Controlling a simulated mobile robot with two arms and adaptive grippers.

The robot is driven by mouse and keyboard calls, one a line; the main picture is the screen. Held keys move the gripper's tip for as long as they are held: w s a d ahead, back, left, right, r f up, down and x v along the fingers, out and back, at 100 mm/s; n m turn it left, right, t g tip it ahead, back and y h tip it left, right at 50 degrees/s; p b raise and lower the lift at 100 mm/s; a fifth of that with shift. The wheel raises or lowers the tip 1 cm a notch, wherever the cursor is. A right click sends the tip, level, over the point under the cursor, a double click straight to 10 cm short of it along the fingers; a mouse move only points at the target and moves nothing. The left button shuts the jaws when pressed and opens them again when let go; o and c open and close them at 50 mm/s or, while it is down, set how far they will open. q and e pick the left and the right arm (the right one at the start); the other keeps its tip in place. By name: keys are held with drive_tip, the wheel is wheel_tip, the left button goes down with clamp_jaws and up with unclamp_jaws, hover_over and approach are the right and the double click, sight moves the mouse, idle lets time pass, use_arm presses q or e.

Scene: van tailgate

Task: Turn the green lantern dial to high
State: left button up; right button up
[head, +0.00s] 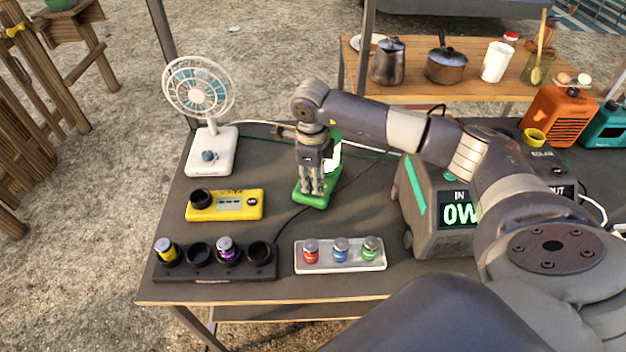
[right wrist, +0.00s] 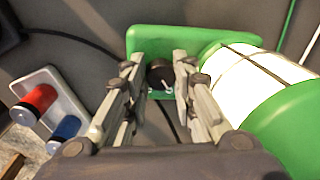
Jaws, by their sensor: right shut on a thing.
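The green lantern (head: 303,199) stands in the middle of the table, partly hidden behind my right arm. Its white, bright globe (head: 334,157) shows just right of the gripper. In the right wrist view, the lantern's green body and globe (right wrist: 255,83) lie at the right, with its green base (right wrist: 185,36) at the top. My right gripper (head: 312,188) points down over the front of the base. It is shut on the dark round dial (right wrist: 159,73), with one finger on each side. I cannot read the dial's setting. My left gripper is not in view.
A white fan (head: 211,150) and a yellow charger (head: 232,206) stand left of the lantern. A black battery holder (head: 215,262) and a white tray (head: 340,258) of small batteries lie in front. A grey power station (head: 425,205) stands at the right.

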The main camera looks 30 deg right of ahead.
drive_tip(key=m, duration=0.6)
drive_tip(key=shift+w+m+b, duration=0.1)
drive_tip(key=shift+m+b, duration=0.2)
drive_tip(key=m, duration=0.6)
drive_tip(key=shift+g, duration=0.4)
drive_tip(key=shift+m, duration=0.3)
drive_tip(key=o, duration=1.1)
drive_tip(key=r, duration=1.2)
drive_tip(key=shift+w+a, duration=0.2)
drive_tip(key=shift+a, duration=0.2)
